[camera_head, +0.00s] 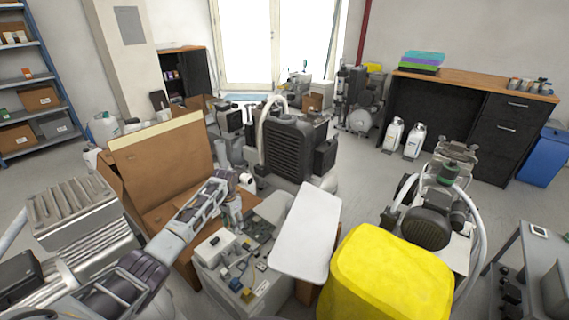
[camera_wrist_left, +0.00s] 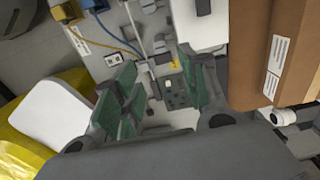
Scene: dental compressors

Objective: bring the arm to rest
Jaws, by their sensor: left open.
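My left arm comes in from the lower left in the head view and reaches over the open white-grey box of electronics (camera_head: 240,262). My left gripper (camera_head: 233,208) is at the far end of this arm, small and partly hard to make out. In the left wrist view, the left gripper (camera_wrist_left: 162,95) has its two green-padded fingers spread apart with nothing between them. Behind the fingers lies the electronics panel (camera_wrist_left: 118,58) with blue and yellow wires. My right gripper is not in view.
A cardboard box (camera_head: 165,160) stands close beside the arm. A white lid (camera_head: 306,232) and a yellow cover (camera_head: 385,280) are to the right of the electronics. A dark compressor (camera_head: 288,150) stands behind. Open floor (camera_head: 355,180) shows toward the desk (camera_head: 470,80).

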